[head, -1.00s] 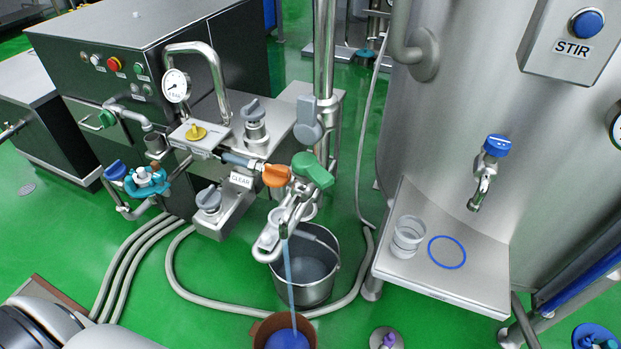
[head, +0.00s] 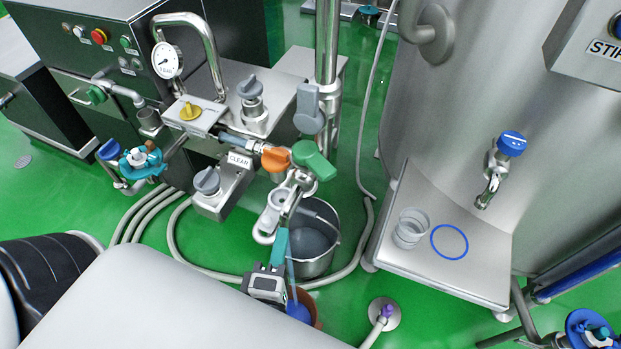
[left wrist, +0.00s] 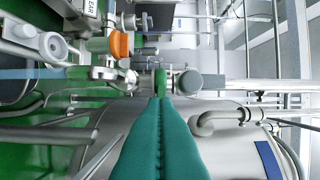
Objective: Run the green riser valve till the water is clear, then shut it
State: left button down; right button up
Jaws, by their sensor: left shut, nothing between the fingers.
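My right gripper is out of view.
A steel shelf (head: 455,277) on the tank holds a clear cup (head: 410,228) and a blue ring (head: 449,242). A pressure gauge (head: 167,61) and grey knobs crowd the panel. Grey hoses lie on the green floor.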

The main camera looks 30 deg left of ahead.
pick_arm(q)
jog(key=p, duration=0.3)
send_near(311, 170)
jog(key=w+a, duration=0.2)
jog(key=a, duration=0.1)
jog(key=w, duration=0.1)
jog(key=w+d+p, duration=0.1)
jog(key=shift+w+r, duration=0.1)
jog(key=shift+w, duration=0.25)
jog(key=shift+w+d, duration=0.2)
jog(key=shift+w, duration=0.15)
